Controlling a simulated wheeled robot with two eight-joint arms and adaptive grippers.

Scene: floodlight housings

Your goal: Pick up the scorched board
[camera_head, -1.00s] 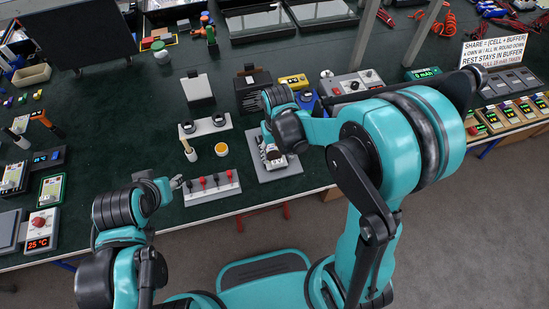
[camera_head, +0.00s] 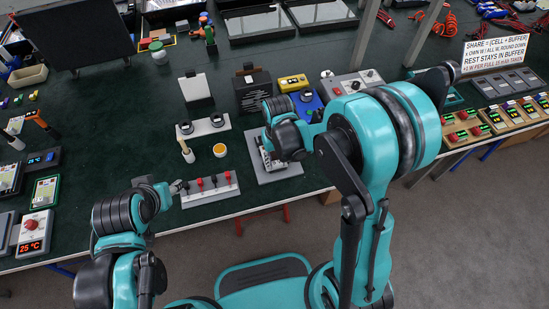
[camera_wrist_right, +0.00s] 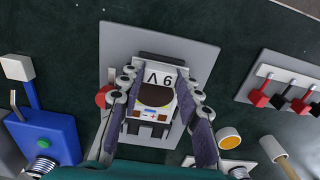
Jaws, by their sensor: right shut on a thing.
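My right gripper (camera_head: 268,157) is over a grey plate (camera_head: 284,174) near the front edge of the bench. In the right wrist view, its two dark-padded fingers (camera_wrist_right: 156,78) are closed on the sides of a pale block with a dark patch (camera_wrist_right: 155,96), marked "9 V" upside down and with small coloured marks. Whether this dark patch is scorching, I cannot tell. The block is over the grey plate (camera_wrist_right: 192,52); any gap beneath it is hidden. My left gripper (camera_head: 176,187) is at the left end of a strip with red and dark knobs; its finger opening is too small to judge.
The knob strip (camera_head: 210,195) stands left of the grey plate. A small orange-topped cup (camera_head: 220,150) and a pale-handled tool (camera_head: 187,151) are behind it. A blue unit (camera_wrist_right: 45,135) is close to the gripper in the wrist view. Boards and meters line the bench's left side.

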